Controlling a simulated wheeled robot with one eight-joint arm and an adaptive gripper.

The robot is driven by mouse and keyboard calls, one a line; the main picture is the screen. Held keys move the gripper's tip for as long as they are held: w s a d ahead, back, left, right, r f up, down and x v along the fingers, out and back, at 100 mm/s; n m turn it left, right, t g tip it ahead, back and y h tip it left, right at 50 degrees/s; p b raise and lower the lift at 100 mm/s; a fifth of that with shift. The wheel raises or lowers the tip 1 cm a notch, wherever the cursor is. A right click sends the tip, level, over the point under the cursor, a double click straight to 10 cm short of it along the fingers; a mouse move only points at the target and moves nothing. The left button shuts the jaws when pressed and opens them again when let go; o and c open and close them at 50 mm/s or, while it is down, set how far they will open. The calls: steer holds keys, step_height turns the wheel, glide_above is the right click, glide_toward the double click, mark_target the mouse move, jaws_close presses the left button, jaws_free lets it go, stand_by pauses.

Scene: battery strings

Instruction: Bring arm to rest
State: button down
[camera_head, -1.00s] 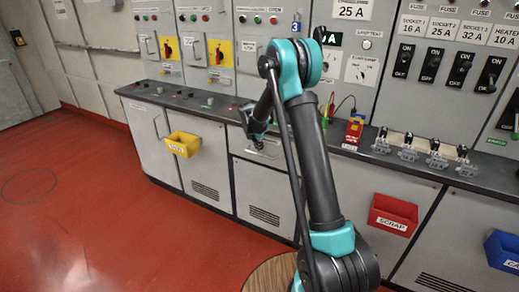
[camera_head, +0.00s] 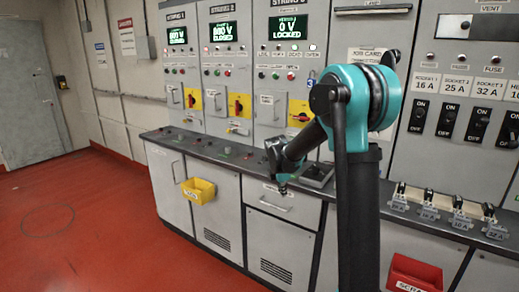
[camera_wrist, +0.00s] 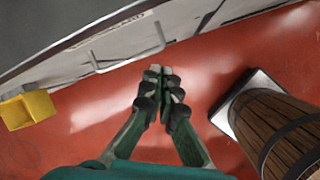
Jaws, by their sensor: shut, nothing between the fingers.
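My arm (camera_head: 360,190), black with teal joints, rises at the centre right of the head view, bends at a high elbow and reaches down to the left. My gripper (camera_head: 281,188) hangs small and dark in front of the grey cabinets, near the counter's front edge. In the wrist view my gripper (camera_wrist: 160,72) points down over the red floor (camera_wrist: 100,115). Its two green fingers with dark pads are together, with nothing between them.
A wooden barrel (camera_wrist: 280,130) stands on a pale square base right of the fingers. A yellow bin (camera_head: 198,191) hangs on the cabinets; it also shows in the wrist view (camera_wrist: 28,110). A red bin (camera_head: 414,272) is at lower right. Floor at left is clear.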

steer(key=s+d+f+m, duration=0.2)
steer(key=s+m, duration=0.5)
steer(key=s, duration=0.4)
steer(key=s+d+f+m+y, duration=0.1)
steer(key=s+d+f+m, duration=0.1)
steer(key=s+m, duration=0.6)
steer(key=s+d+f+m, duration=0.2)
steer(key=s+d+m, duration=0.2)
steer(key=s, duration=1)
steer(key=m, duration=0.3)
steer(key=shift+s+d+m+t+y, duration=0.2)
steer(key=shift+m+t+y, duration=0.1)
steer(key=shift+y, duration=0.1)
